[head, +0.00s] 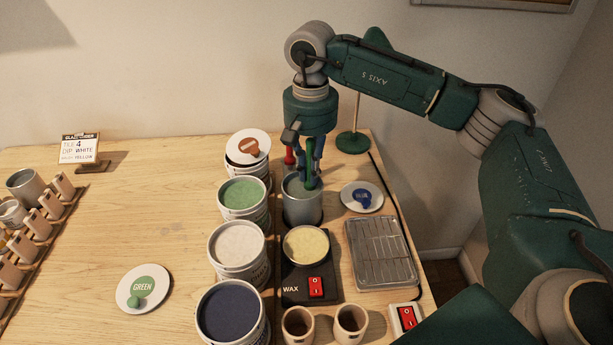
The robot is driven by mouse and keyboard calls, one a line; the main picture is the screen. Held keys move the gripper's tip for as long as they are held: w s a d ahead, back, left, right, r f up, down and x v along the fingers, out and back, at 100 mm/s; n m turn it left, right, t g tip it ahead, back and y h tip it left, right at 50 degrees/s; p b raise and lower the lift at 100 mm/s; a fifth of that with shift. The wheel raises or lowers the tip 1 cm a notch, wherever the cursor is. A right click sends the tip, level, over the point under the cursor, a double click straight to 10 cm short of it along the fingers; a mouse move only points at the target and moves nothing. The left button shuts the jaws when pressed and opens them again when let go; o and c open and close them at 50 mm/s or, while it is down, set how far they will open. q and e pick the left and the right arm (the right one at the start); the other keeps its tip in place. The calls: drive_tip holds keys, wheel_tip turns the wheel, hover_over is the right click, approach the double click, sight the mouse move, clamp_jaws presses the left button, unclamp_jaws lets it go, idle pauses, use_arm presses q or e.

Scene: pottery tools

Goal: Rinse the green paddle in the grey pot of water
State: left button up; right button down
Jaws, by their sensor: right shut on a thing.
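My right gripper (309,160) comes down from above and is shut on the green paddle (310,177). The paddle points down at the mouth of the grey pot (303,208), and its lower end is at or inside the rim. I cannot tell how deep it reaches, and the water is mostly hidden by the gripper and paddle. A red upright piece (290,156) shows just left of the paddle, close to the gripper; what it belongs to is unclear. My left gripper is out of view.
Glaze pots of green (243,194), white (238,246) and dark blue (231,312) stand left of the grey pot. A wax pot (306,246) stands in front.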

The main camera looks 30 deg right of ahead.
drive_tip(key=shift+w+a+b, duration=0.1)
drive_tip(key=shift+a+b, duration=0.45)
drive_tip(key=shift+a, duration=0.45)
idle(0.5)
wheel_tip(320, 180, up, 11)
drive_tip(key=p, duration=0.7)
drive_tip(key=shift+r+p, duration=0.2)
drive_tip(key=shift+p, duration=0.1)
idle(0.3)
idle(0.8)
